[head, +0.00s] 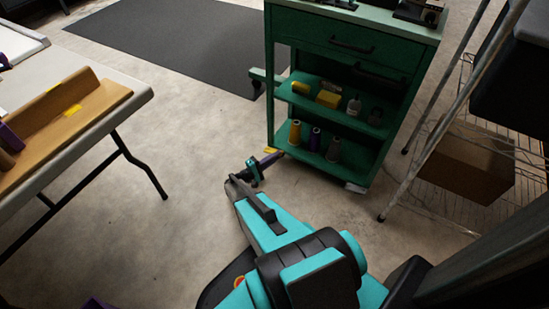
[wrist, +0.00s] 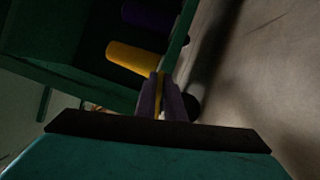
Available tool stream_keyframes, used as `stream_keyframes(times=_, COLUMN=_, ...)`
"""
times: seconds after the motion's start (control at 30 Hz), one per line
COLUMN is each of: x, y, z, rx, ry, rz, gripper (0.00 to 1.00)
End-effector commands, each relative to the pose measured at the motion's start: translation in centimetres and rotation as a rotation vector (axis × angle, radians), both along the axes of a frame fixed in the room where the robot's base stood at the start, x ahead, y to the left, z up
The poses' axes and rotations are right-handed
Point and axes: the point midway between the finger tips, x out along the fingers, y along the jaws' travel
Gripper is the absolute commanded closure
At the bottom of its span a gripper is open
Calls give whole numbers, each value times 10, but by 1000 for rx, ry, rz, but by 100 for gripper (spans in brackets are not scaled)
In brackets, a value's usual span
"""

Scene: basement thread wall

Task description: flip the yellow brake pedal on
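The yellow brake pedal (head: 270,150) is a small yellow piece low at the near left corner of the green cart. My gripper (head: 268,161) reaches low over the floor, its purple fingers pointing at that corner, with the tips close to the pedal. In the wrist view the two purple fingers (wrist: 160,98) are close together, and a narrow yellow strip (wrist: 160,82) shows between them. I cannot tell whether this strip is the pedal, or whether the fingers touch it. A dark round shape (wrist: 193,106), perhaps the caster wheel, is just right of the fingers.
The green cart (head: 349,43) carries thread spools and a yellow box on its shelves. A wire rack (head: 440,190) stands right, a folding table (head: 137,92) left. The floor (head: 200,120) between is clear.

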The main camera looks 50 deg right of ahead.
Motion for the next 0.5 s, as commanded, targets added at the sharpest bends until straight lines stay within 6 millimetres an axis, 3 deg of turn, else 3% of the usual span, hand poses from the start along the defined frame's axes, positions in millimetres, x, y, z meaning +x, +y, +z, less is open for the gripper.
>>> stream_keyframes(times=0.27, x=0, y=0, z=-1, rx=2, ry=-7, rz=0, gripper=100)
stream_keyframes(times=0.5, x=-3, y=1, z=-4, rx=30, ry=-119, rz=1, gripper=100)
